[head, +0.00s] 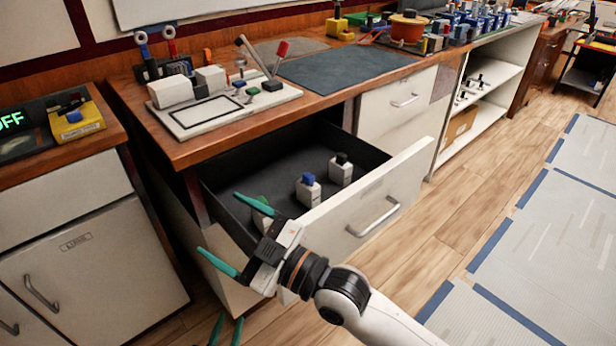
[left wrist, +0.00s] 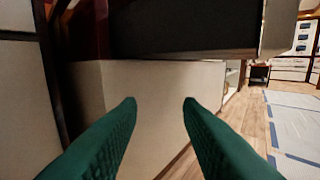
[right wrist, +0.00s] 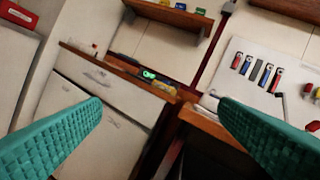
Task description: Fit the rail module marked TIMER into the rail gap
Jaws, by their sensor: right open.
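No TIMER lettering is readable. A white board (head: 205,118) on the counter carries white blocks (head: 171,91); I cannot tell whether the rail gap is there. My right gripper (head: 217,221) is open and empty, at the drawer's near left corner. My left gripper (head: 230,318) is low, below the drawer; its fingers are apart and empty in the left wrist view (left wrist: 160,102).
The drawer front (head: 385,190) juts over the floor. A dark mat (head: 345,70) lies on the counter, with an orange spool (head: 407,27) and several coloured blocks beyond. A yellow box (head: 76,122) sits on the left cabinet.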

